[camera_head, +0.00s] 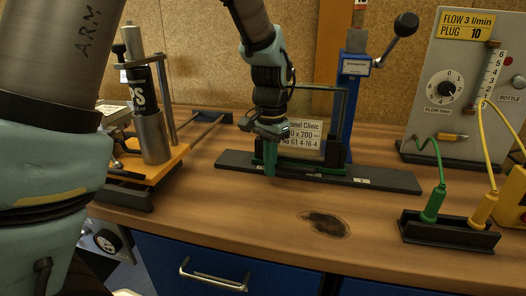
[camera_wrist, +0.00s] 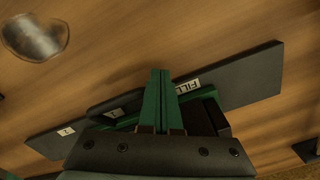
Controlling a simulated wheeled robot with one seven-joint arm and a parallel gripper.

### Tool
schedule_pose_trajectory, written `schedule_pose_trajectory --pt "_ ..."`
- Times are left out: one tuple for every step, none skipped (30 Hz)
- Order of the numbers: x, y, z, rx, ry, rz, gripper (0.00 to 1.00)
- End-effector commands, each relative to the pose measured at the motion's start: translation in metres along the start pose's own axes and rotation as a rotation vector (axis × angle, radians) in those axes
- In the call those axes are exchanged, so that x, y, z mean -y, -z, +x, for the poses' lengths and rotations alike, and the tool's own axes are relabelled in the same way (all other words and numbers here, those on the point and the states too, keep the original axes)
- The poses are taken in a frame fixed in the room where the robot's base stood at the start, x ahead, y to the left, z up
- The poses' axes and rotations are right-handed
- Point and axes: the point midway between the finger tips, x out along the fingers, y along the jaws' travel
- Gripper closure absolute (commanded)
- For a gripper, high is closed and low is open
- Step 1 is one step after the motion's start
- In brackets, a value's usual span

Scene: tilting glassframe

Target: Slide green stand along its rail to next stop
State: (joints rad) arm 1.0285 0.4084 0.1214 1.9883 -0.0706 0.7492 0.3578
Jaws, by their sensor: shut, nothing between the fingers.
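The green stand (camera_head: 318,170) sits on a dark rail (camera_head: 388,180) that lies across the bench. It has a low green base, a dark upright frame and a white printed label plate. In the wrist view part of its green base (camera_wrist: 203,94) shows behind my fingers, over the rail (camera_wrist: 255,80). My gripper (camera_head: 270,172) points down at the left end of the stand, its green fingers shut with nothing between them. The fingertips also show in the wrist view (camera_wrist: 160,72). I cannot tell whether they touch the stand. White marks lie along the rail; one reads "FILL" (camera_wrist: 188,86).
A blue column (camera_head: 350,115) with a black-knobbed lever stands behind the stand. A flow panel (camera_head: 460,90) and a dark holder (camera_head: 450,232) with green and yellow plugs are at right. An orange-based cylinder fixture (camera_head: 150,120) is at left.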

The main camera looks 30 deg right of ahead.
Motion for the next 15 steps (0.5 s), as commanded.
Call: schedule_pose_trajectory --pt "-0.003 0.002 -0.001 -0.002 0.000 0.002 1.00" --pt "-0.004 0.003 -0.001 -0.002 0.000 0.002 1.00" --pt "-0.006 0.004 -0.001 -0.002 0.000 0.002 1.00" --pt "-0.007 0.004 -0.001 -0.002 0.000 0.002 1.00" --pt "-0.008 0.005 -0.001 -0.002 0.000 0.002 1.00" --pt "-0.010 0.006 -0.001 -0.002 0.000 0.002 1.00" --pt "-0.011 0.007 -0.001 -0.002 0.000 0.002 1.00" --pt "-0.013 0.007 -0.001 -0.002 0.000 0.002 1.00" --pt "-0.014 0.009 -0.001 -0.002 0.000 0.003 1.00" --pt "-0.015 0.009 -0.001 -0.002 0.000 0.003 1.00" --pt "-0.017 0.010 -0.001 -0.002 0.000 0.002 1.00" --pt "-0.018 0.011 -0.001 -0.002 0.000 0.002 1.00" --pt "-0.019 0.011 -0.001 -0.002 0.000 0.002 1.00" --pt "-0.021 0.012 -0.001 -0.002 0.000 0.002 1.00" --pt "-0.022 0.013 -0.001 -0.002 0.000 0.002 1.00"
